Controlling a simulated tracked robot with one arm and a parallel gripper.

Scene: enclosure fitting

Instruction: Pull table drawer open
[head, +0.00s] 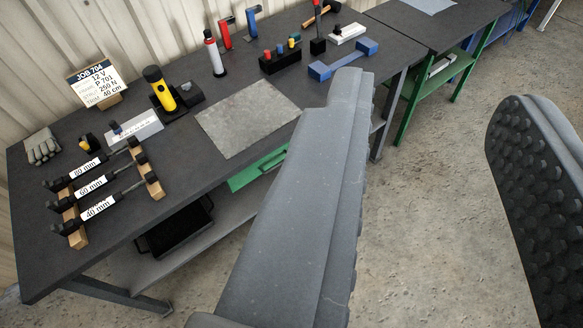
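My gripper (435,92) is open and empty. Its left finger is large and grey in the middle of the head view, and its right finger, with a studded inner pad, is at the right edge. A green drawer front (256,169) shows under the front edge of the dark workbench (185,205), just left of my left finger. Part of it is hidden behind that finger. It looks level with the bench edge, but I cannot tell how far open it is. Neither finger visibly touches it.
Tools, a yellow flashlight (158,90), a job sign (97,85) and labelled bars (92,187) stand on the bench. A black tray (178,228) is on the lower shelf. A green-legged table (440,75) stands behind right. The concrete floor (420,230) is clear.

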